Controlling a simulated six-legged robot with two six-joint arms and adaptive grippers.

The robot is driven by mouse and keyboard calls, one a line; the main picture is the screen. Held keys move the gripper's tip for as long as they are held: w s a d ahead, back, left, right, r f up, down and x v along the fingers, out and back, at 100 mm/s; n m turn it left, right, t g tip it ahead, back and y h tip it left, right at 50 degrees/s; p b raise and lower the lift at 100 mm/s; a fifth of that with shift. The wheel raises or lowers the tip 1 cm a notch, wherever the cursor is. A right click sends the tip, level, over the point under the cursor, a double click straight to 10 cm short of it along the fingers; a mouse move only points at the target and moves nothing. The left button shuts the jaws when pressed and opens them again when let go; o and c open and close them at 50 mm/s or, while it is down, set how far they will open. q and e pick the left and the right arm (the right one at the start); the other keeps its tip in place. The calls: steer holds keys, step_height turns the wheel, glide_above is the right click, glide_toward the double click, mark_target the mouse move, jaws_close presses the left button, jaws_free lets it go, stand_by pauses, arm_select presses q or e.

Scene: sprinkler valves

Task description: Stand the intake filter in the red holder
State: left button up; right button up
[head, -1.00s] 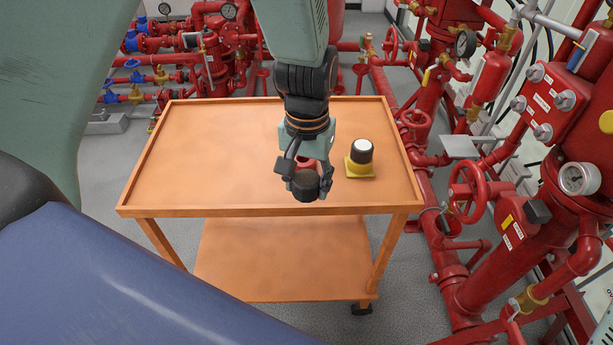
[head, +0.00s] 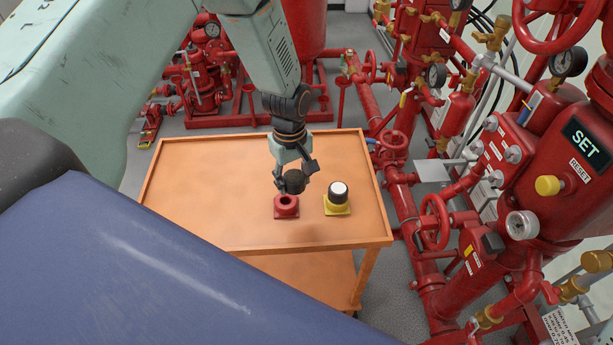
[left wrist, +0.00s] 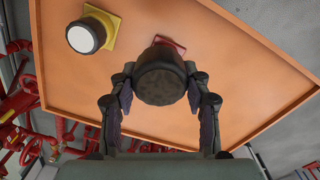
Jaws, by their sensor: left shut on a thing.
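My left gripper (head: 292,178) is shut on a dark cylinder, the intake filter (head: 293,182). In the head view it hangs just behind and above the red holder. The left wrist view shows the filter (left wrist: 161,76) between both fingers, its dark round end toward the camera. The red holder (head: 286,207) is a square base with a round socket, and the socket looks empty. In the left wrist view the holder (left wrist: 170,42) is mostly hidden behind the filter. My right gripper is not in view.
A yellow holder (head: 337,208) with a black, white-topped cylinder (head: 338,193) in it stands right of the red holder. Both stand on an orange cart (head: 210,195) with a low rim. Its left side is clear. Red pipes and valves (head: 436,220) crowd the right.

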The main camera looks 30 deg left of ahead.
arm_select(q)
steer(key=a+n, duration=0.1)
steer(key=w+a+n+p, duration=0.1)
steer(key=a+n, duration=0.1)
steer(key=a, duration=0.1)
steer(key=shift+w+p, duration=0.25)
steer(key=shift+p, duration=0.05)
steer(key=shift+w+n, duration=0.1)
steer(key=shift+n, duration=0.2)
steer(key=shift+f+b, duration=1.95)
steer(key=shift+f, duration=1.5)
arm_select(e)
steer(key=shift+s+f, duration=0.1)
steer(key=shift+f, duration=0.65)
arm_select(q)
steer(key=shift+a, duration=0.15)
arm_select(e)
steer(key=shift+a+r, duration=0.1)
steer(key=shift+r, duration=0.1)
